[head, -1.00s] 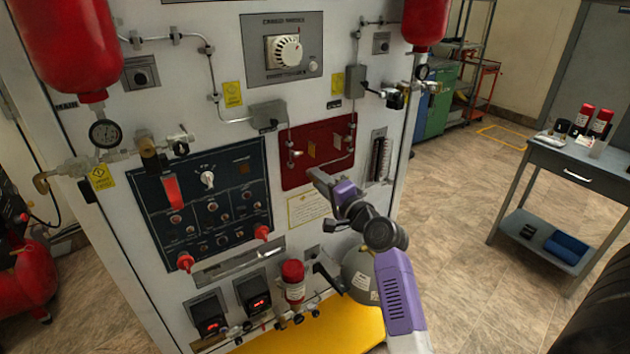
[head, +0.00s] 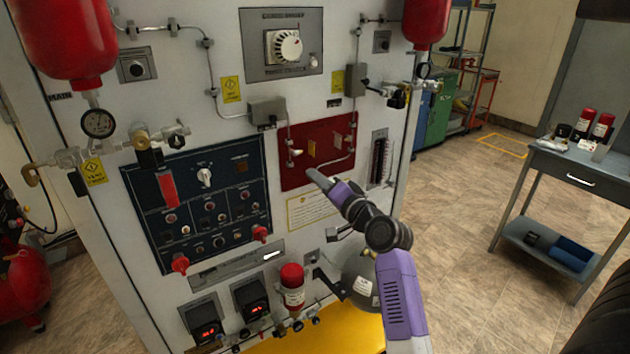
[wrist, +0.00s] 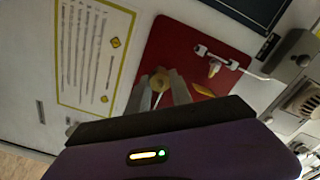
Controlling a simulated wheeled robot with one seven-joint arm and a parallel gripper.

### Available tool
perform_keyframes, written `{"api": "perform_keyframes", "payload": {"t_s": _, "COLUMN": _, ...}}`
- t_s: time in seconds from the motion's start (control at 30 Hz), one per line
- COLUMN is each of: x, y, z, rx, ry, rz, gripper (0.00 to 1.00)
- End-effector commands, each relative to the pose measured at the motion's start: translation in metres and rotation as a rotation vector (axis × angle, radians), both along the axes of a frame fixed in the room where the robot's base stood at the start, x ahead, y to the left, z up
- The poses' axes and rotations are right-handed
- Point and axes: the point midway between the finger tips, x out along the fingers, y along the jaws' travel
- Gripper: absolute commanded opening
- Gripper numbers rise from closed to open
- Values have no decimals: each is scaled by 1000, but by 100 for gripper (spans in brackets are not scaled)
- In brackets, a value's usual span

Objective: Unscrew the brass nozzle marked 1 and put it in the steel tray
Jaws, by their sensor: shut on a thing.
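My gripper (head: 311,174) is in front of the lower part of the red panel (head: 288,177) on the white cabinet. In the wrist view, its two fingers (wrist: 159,90) are shut on a small round brass piece, the brass nozzle (wrist: 160,80). The mark on it is not readable. The fingers hide most of its sides, and I cannot tell whether it still touches its fitting. Another fitting with a small tip (wrist: 214,68) stands apart on the red panel; it also shows in the head view (head: 295,152). I cannot clearly make out the steel tray.
A grey cart (head: 577,177) with red-capped bottles and small items stands at the right. Clear floor (head: 460,210) lies between it and the cabinet. A dark switch panel (head: 205,205) is left of my gripper. A grey tank (head: 362,280) sits below my arm.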

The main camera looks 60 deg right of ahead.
Motion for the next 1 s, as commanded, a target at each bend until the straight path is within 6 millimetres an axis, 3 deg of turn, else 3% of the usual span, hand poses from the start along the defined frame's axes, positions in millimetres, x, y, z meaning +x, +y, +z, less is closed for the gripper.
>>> {"api": "perform_keyframes", "payload": {"t_s": 0.2, "x": 0, "y": 0, "z": -2, "rx": -158, "ry": 93, "rz": 0, "gripper": 0}}
{"api": "perform_keyframes", "payload": {"t_s": 0.9, "x": 1, "y": 0, "z": 0, "rx": -258, "ry": 155, "rz": 1, "gripper": 0}}
{"api": "perform_keyframes", "payload": {"t_s": 0.93, "x": 1, "y": 0, "z": 0, "rx": -258, "ry": 155, "rz": 1, "gripper": 31}}
{"api": "perform_keyframes", "payload": {"t_s": 1.0, "x": 0, "y": 0, "z": 0, "rx": -257, "ry": 154, "rz": 1, "gripper": 44}}
